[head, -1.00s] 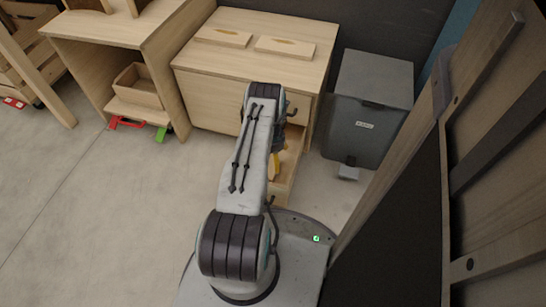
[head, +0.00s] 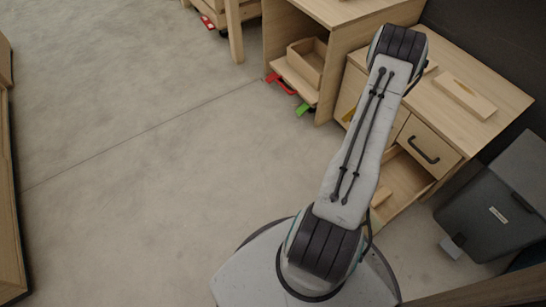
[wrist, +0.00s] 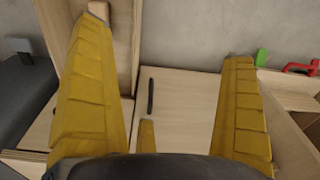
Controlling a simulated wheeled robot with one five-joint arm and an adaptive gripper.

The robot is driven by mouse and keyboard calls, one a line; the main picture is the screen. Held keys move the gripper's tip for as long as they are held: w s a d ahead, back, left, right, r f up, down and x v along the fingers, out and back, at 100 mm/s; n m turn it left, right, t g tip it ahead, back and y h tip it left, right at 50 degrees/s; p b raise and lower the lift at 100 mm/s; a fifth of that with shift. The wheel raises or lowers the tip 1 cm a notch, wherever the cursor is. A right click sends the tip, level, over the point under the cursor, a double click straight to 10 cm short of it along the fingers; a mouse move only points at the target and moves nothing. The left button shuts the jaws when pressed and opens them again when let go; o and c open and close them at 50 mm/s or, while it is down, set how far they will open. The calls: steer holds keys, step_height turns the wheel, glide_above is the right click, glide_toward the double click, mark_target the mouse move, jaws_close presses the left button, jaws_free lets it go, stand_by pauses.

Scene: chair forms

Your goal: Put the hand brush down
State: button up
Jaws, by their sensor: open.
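I cannot make out a hand brush for certain. A small pale wooden piece (head: 382,196) shows at the near end of the open lower drawer (head: 408,180), and a similar wooden end (wrist: 99,9) shows beside the left finger in the wrist view. I cannot tell if it is the brush. In the head view my arm hides most of the gripper.
The wooden cabinet (head: 490,75) carries a flat wooden block (head: 465,96) on top. A grey bin (head: 490,215) stands at its right. A wooden bench (head: 345,10) at its left has an open box (head: 307,62) and red and green handles low down. The floor at left is clear.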

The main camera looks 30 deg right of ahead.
steer(key=w+a+r+n+t, duration=0.1)
steer(key=w+a+r+n, duration=0.25)
steer(key=a+r, duration=0.8)
steer(key=w+a+r+n, duration=0.3)
steer(key=w+a+r, duration=0.1)
steer(key=a+r, duration=0.7)
steer(key=s+a+r+n, duration=0.2)
steer(key=s+a+n, duration=0.1)
steer(key=s+a, duration=0.4)
steer(key=s+a+r+n+t, duration=0.1)
steer(key=s+a+r+n, duration=0.2)
steer(key=s+a, duration=0.5)
steer(key=a, duration=0.5)
steer(key=shift+s+a+n+y, duration=0.3)
steer(key=shift+n, duration=0.05)
